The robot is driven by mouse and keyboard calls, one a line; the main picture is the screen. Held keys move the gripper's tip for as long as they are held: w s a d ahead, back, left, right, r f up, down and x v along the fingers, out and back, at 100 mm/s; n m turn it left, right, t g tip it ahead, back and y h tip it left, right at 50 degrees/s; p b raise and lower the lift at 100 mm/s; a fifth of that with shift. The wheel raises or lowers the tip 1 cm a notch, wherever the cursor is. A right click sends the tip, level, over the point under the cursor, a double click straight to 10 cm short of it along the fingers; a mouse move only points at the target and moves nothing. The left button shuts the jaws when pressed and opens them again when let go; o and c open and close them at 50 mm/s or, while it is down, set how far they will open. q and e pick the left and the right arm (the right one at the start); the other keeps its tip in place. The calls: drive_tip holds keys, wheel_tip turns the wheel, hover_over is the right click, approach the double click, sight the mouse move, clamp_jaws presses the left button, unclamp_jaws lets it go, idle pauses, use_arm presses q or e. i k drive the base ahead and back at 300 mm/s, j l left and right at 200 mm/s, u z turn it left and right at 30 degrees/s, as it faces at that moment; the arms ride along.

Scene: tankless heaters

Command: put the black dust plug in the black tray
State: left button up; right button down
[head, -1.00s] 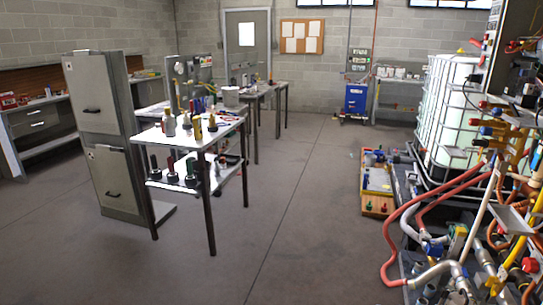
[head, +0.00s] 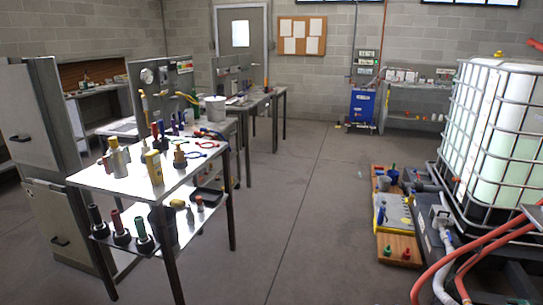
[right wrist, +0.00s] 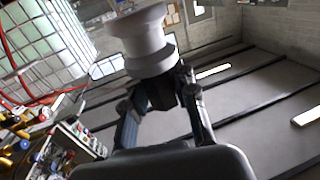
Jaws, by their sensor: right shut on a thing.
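A black tray (head: 208,196) lies on the lower shelf of the near work table, at its right end and partly under the tabletop. My right gripper (right wrist: 165,92) shows in the right wrist view, shut on a pale grey, round, flanged piece (right wrist: 150,45). A dark part sits between the fingertips below it. I cannot tell whether this piece is the black dust plug; it looks pale in this light. No separate black dust plug can be made out in the head view. Neither gripper shows in the head view.
The near table (head: 120,188) holds bottles and tools on top, and several dark-based coloured-handled items on its shelf. A grey cabinet (head: 40,130) stands left. A caged white tank (head: 500,130) and orange hoses (head: 480,255) are right. The floor (head: 310,200) between is clear.

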sight(206, 196)
drive_tip(key=i+u, duration=0.25)
drive_tip(key=i, duration=0.2)
drive_tip(key=i+l+u, duration=0.25)
drive_tip(key=i, duration=0.2)
drive_tip(key=i+l+u, duration=0.25)
drive_tip(key=i, duration=0.15)
drive_tip(key=i+l+u, duration=0.25)
drive_tip(key=i, duration=0.15)
